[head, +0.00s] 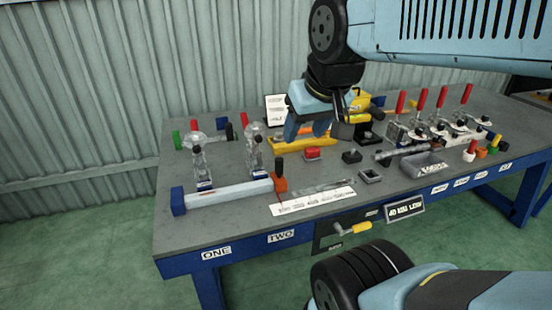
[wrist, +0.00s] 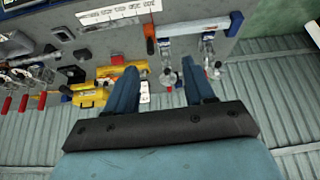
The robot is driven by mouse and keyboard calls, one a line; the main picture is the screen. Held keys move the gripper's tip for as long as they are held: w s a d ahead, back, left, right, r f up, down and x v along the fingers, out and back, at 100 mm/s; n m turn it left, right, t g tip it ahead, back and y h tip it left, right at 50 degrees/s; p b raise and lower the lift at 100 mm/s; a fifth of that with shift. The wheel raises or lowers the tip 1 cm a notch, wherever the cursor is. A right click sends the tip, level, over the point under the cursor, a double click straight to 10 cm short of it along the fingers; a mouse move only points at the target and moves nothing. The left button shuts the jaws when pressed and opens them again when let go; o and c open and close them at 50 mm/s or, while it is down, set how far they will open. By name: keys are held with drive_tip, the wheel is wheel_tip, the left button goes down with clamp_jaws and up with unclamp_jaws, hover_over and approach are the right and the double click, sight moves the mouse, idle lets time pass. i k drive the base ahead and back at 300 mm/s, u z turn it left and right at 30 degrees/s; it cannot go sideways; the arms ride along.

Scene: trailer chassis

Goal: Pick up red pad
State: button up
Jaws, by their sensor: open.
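A small red pad (head: 312,153) sits on the grey table top (head: 235,222), near the middle, in front of a yellow tool. My gripper (head: 307,130) is above the table, pointing down, behind and above the pad in the head view. In the wrist view my gripper (wrist: 159,68) shows its two blue fingers spread apart with nothing held between them.
Red-handled toggle clamps (head: 440,122) stand in a row at the right. Two more clamps (head: 198,160) stand at the left, behind a white bar with blue and orange ends (head: 230,194). A dark block (head: 351,156) is right of the pad. A white label strip (head: 313,199) lies in front.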

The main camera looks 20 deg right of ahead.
sight(312, 154)
drive_tip(key=z, duration=0.05)
drive_tip(key=k, duration=0.65)
drive_tip(key=z, duration=0.55)
drive_tip(key=i, duration=1.35)
drive_tip(key=u, duration=0.5)
